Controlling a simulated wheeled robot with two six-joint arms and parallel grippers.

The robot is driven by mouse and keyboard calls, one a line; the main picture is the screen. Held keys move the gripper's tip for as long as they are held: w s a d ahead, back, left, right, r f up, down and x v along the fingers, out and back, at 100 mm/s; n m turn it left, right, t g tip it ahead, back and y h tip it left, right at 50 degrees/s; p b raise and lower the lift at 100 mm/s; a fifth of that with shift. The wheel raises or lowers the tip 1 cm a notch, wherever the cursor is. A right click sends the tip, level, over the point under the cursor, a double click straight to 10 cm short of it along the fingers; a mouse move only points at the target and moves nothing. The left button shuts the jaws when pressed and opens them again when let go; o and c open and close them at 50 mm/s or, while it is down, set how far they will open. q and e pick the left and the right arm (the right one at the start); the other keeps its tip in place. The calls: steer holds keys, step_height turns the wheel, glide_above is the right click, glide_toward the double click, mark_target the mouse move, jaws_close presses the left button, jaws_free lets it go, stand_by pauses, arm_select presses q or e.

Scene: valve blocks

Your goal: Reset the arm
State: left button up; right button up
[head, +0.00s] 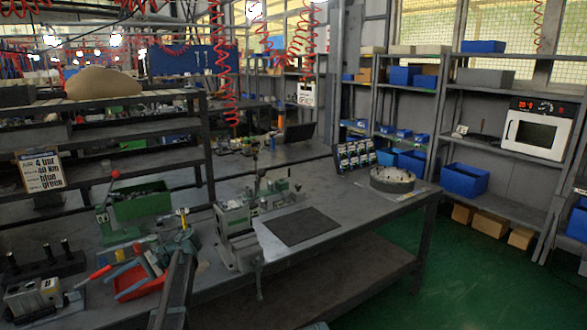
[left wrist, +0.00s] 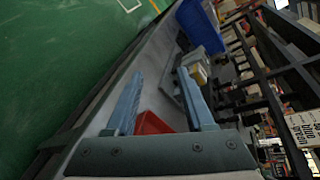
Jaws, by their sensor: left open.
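A red bin (left wrist: 153,124) shows beyond the finger bases there, partly hidden.
A green bin (head: 142,203), a grey clamping fixture (head: 237,222) and a dark mat (head: 301,226) are on the bench. A round metal part (head: 392,180) stands at its right end. Shelves with blue bins (head: 461,181) stand behind. Green floor (head: 420,280) is clear at right.

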arm_select(q)
steer(key=shift+d+f+t, duration=0.2)
steer(key=shift+d+f, duration=0.2)
steer(key=shift+d, duration=0.25)
steer(key=shift+d+f+t, duration=0.2)
steer(key=shift+d+f, duration=0.15)
steer(key=shift+d, duration=0.25)
steer(key=s+d+f+m+t+h, duration=0.15)
steer(key=s+d+f+h, duration=0.45)
steer(key=d, duration=0.8)
steer(key=s+d+f+m+t+h, duration=0.1)
steer(key=s+d+f+t, duration=0.2)
steer(key=s+d, duration=0.8)
steer(key=s+d+f+m+t+h, duration=0.15)
steer(key=s+d+f+h, duration=0.3)
steer(key=d, duration=1.15)
step_height(320, 180, up, 12)
steer(key=p, duration=1.2)
steer(key=shift+w+a+r+t+y, duration=0.15)
steer(key=shift+t+y, duration=0.2)
steer(key=shift+t, duration=0.05)
arm_select(e)
step_height(320, 180, up, 12)
steer(key=shift+w, duration=0.25)
